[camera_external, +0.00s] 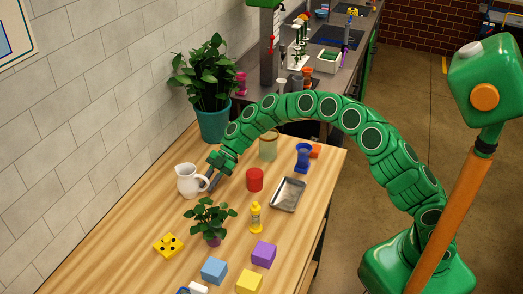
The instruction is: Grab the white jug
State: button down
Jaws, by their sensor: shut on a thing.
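The white jug (187,181) stands upright on the wooden table (140,243), near the wall. My gripper (211,181) is at the right side of the jug, by its handle, at the end of my green arm. Its fingers point down and are shut on the jug's handle. The exact contact is small and partly hidden in this view.
A large potted plant (209,88) stands behind my gripper. A red cylinder (255,180), a metal tray (288,194), a glass jar (268,147) and a blue object (303,158) are to the right. A small plant (211,217), a yellow bottle (256,218) and several blocks are in front.

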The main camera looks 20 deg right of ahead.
jog(key=shift+s+r, duration=0.1)
jog(key=shift+r, duration=1.45)
jog(key=s+d+r, duration=0.9)
jog(key=d, duration=0.1)
jog(key=shift+s+r, duration=0.2)
jog(key=shift+r, duration=0.2)
